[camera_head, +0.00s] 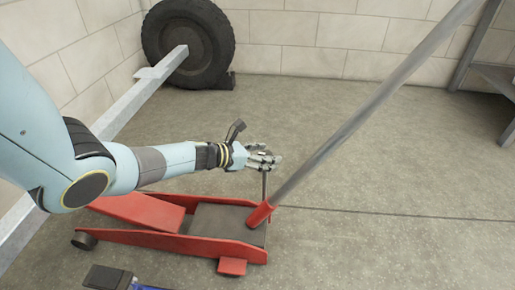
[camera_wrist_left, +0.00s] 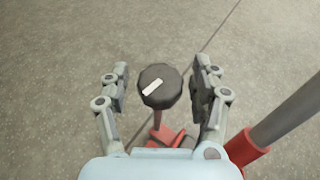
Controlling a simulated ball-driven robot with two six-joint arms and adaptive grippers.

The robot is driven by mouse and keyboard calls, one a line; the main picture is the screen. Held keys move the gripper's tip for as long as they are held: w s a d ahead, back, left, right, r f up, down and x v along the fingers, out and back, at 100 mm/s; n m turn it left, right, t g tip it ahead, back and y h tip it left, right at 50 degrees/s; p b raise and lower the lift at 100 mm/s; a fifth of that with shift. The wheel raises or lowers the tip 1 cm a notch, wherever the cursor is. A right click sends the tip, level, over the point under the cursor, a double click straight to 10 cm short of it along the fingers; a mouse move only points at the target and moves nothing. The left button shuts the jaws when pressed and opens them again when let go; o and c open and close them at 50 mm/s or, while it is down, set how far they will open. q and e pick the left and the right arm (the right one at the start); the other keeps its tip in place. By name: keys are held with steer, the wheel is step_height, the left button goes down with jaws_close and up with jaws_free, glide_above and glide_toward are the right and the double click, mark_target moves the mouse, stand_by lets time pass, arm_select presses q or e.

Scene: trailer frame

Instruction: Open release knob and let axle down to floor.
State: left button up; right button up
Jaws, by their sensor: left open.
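The release knob (camera_wrist_left: 160,86) is black and round with a white mark on top. In the left wrist view it stands on a thin stem between the fingers of my left gripper (camera_wrist_left: 161,92), which is open, with a gap on each side. In the head view the gripper (camera_head: 264,160) is above the red floor jack (camera_head: 180,245), at the top of the thin stem, and mostly hides the knob. A long grey beam (camera_head: 125,112), perhaps the axle or trailer frame, slopes along the left side, partly behind my left arm. My right gripper is out of view.
The jack's long grey handle (camera_head: 350,130) rises to the upper right from a red socket (camera_head: 260,215), close beside the gripper. A tyre (camera_head: 188,20) leans at the back wall. A dark block (camera_head: 105,277) with a blue part lies at the bottom edge.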

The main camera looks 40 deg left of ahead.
arm_select(q)
steer(key=v, duration=1.2)
steer(key=shift+f, duration=0.1)
